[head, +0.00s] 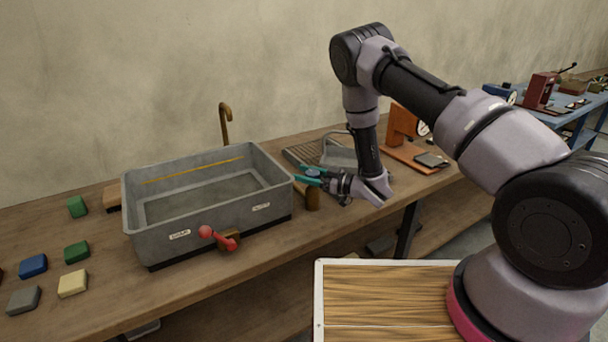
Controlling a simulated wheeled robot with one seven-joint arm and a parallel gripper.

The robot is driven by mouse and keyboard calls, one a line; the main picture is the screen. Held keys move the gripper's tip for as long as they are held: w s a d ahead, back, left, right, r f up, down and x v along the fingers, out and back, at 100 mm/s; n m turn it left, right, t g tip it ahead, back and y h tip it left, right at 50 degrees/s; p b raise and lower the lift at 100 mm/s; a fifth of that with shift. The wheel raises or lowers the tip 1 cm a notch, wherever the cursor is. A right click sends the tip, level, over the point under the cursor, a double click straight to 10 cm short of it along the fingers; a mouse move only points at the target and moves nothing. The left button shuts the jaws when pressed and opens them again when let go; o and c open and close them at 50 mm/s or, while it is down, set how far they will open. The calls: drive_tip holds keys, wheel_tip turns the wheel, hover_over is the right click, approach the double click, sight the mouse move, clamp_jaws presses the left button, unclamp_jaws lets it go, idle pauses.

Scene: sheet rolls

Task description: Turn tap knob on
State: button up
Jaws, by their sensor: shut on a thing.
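A grey basin (150,228) stands on the wooden workbench (300,250). A brass spout (225,122) rises behind the basin's back wall. A blue knob (314,174) sits on top of a short brass post (313,200) just right of the basin. My gripper (307,176) reaches in from the right, and its teal fingers are shut on the blue knob. The fingers partly hide the knob, so I cannot tell how far it is turned. No water shows at the spout.
A red-handled brass valve (222,238) juts from the basin's front. Coloured blocks, such as the blue one (33,265), lie at left. A wire rack (307,155) and an orange device (402,125) stand behind my gripper. Bare bench lies in front of the post.

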sight(313, 171)
drive_tip(key=shift+w+t, duration=0.1)
drive_tip(key=shift+t, duration=0.2)
drive_tip(key=m+t+h, duration=0.4)
drive_tip(key=w+d+m+t+h, duration=0.1)
drive_tip(key=m+t+h, duration=0.1)
drive_tip(key=t, duration=0.1)
drive_tip(key=shift+w+m, duration=0.1)
drive_tip(key=shift+m, duration=0.2)
drive_tip(key=m+t+h, duration=0.1)
drive_tip(key=h, duration=0.1)
drive_tip(key=d+m+t+h, duration=0.1)
drive_tip(key=m+h, duration=0.1)
drive_tip(key=h, duration=0.1)
drive_tip(key=shift+w+t, duration=0.2)
drive_tip(key=shift+t, duration=0.2)
drive_tip(key=shift+d+m+t+h, duration=0.2)
drive_tip(key=shift+m+h, duration=0.7)
drive_tip(key=shift+h, duration=0.35)
drive_tip(key=shift+d+m+t+h, duration=0.2)
drive_tip(key=shift+m+h, duration=0.7)
drive_tip(key=shift+h, duration=0.35)
drive_tip(key=shift+w+h, duration=0.1)
drive_tip(key=shift+h, duration=0.4)
drive_tip(key=o, duration=1.4)
drive_tip(key=shift+c, duration=0.2)
